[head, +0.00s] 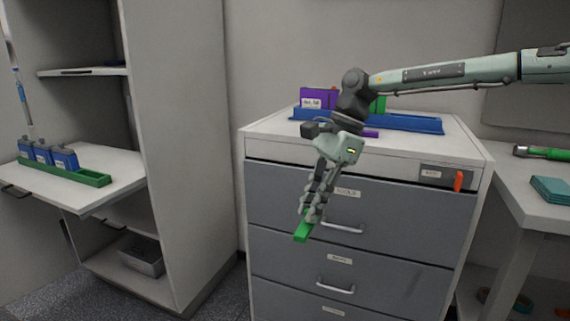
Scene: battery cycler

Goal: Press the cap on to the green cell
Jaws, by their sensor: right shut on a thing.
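My right gripper (314,202) is shut on a narrow green bar, which looks like the cap (303,231). It holds the bar in the air in front of the grey drawer cabinet, below its top and left of the upper drawer handle. A green block, which looks like the green cell (380,104), stands in the blue tray (415,123) on the cabinet top. My right arm hides most of this block. The held bar is well apart from it, lower and to the left. My left gripper is not in view.
A labelled purple cell (313,97) stands in the blue tray's left part. A flat purple piece (371,133) lies before the tray. The drawer cabinet (270,143) has clear top space at front. Left, a green rack (92,178) holds several blue cells. A bench (515,185) stands right.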

